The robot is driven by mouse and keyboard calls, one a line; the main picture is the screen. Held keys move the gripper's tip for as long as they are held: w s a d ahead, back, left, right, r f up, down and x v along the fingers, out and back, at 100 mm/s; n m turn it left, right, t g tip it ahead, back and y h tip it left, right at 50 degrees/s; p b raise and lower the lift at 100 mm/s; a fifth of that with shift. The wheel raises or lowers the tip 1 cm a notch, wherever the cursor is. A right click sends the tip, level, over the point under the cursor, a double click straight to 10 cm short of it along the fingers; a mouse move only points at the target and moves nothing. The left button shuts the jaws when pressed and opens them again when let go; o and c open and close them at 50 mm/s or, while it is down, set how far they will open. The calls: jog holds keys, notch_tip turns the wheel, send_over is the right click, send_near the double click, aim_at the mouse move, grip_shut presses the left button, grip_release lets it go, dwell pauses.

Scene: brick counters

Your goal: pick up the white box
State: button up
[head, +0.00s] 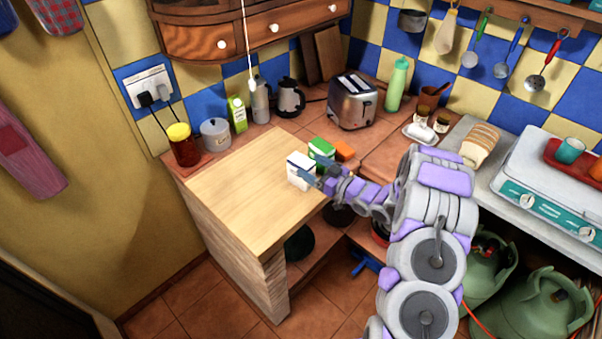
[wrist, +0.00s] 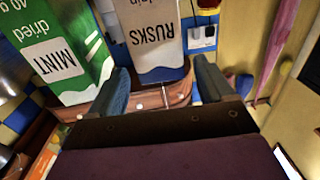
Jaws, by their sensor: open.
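The white box (head: 300,168) stands upright on the light wooden counter top, near its right edge. In the wrist view it is the box lettered RUSKS (wrist: 148,38), white with a blue band, and appears upside down. My gripper (head: 313,175) is at its right side in the head view and partly covers it. In the wrist view the two fingers of my gripper (wrist: 166,80) are apart, with the box's near end between or just beyond their tips. I cannot tell whether either finger touches it.
A green and white box (head: 322,150) lettered MINT stands close beside the white box, near the left finger in the wrist view (wrist: 70,50). An orange block (head: 345,150) is behind. A toaster (head: 352,101) stands farther back. The wooden counter top (head: 240,190) is clear at left.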

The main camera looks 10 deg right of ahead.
aim_at(291, 156)
jog(key=x, duration=0.1)
jog(key=b+x, duration=0.1)
jog(key=x, duration=0.2)
jog(key=shift+f, duration=0.25)
jog(key=shift+w+a+r, duration=0.1)
jog(key=shift+w+a, duration=0.25)
jog(key=shift+w, duration=0.05)
jog(key=shift+c, duration=0.2)
jog(key=c, duration=1)
